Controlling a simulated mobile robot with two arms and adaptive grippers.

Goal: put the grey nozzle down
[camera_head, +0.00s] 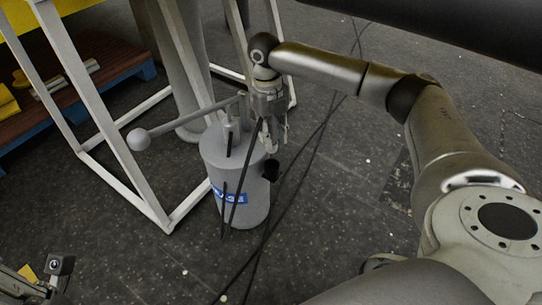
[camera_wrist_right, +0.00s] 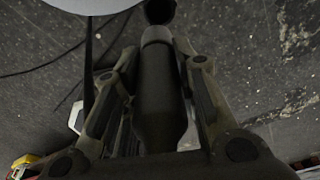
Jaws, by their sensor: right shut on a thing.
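The grey nozzle (camera_wrist_right: 160,95) lies lengthwise between the two fingers of my right gripper (camera_wrist_right: 155,75) in the right wrist view. Its body is dark grey with a lighter collar, and a black round end shows beyond it. In the head view my right gripper (camera_head: 273,138) points down at the right side of a grey canister, shut on the nozzle. The black end (camera_head: 271,170) shows below the fingers; most of the nozzle is hidden there. Part of what looks like my left gripper (camera_head: 45,277) is at the lower left corner, cut off, its jaw state unclear.
The grey canister (camera_head: 240,190) with a blue label and a ball-ended lever (camera_head: 140,139) stands on the dark floor. Black hoses run around it. A white frame (camera_head: 143,197) stands left of it. A pallet with yellow parts is at upper left. Floor to the right is clear.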

